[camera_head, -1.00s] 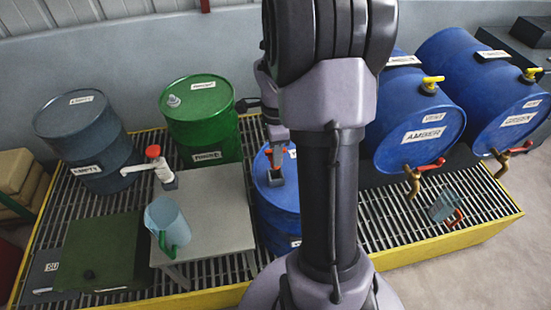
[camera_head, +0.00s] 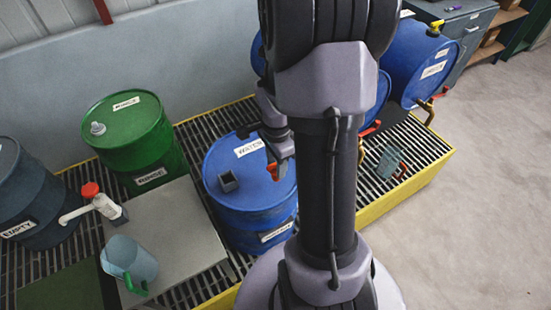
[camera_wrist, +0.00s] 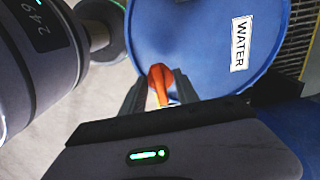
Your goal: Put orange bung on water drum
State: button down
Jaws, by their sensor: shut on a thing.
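My gripper (camera_head: 277,172) is shut on the orange bung (camera_wrist: 160,82), which sits between the two fingertips in the wrist view. In the head view the bung (camera_head: 275,170) shows as a small orange-red patch. The blue water drum (camera_head: 245,200), labelled WATER, stands upright on the grating. My gripper is over the right part of its top in the head view; the gap between bung and lid cannot be judged. The drum's lid (camera_wrist: 195,45) fills the upper middle of the wrist view.
Left of the drum is a grey table (camera_head: 175,235) with a clear jug (camera_head: 130,262) and a red-capped bottle (camera_head: 100,203). A green RINSE drum (camera_head: 135,135) stands behind it. Blue drums with taps (camera_head: 420,65) lie at right. Bare floor (camera_head: 480,190) is open at right.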

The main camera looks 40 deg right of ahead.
jog(key=w+d+f+b, duration=0.2)
jog(key=w+f, duration=0.1)
jog(key=w+d+f, duration=0.1)
jog(key=w, duration=0.1)
jog(key=shift+w+d+f+b, duration=0.15)
jog(key=shift+f+b, duration=0.05)
jog(key=shift+b, duration=0.2)
jog(key=shift+r, duration=0.15)
jog(key=c, duration=1.3)
grip_release()
jog(key=shift+f, duration=0.2)
jog(key=shift+c, duration=0.2)
jog(key=o, duration=0.4)
jog(key=shift+o, duration=0.2)
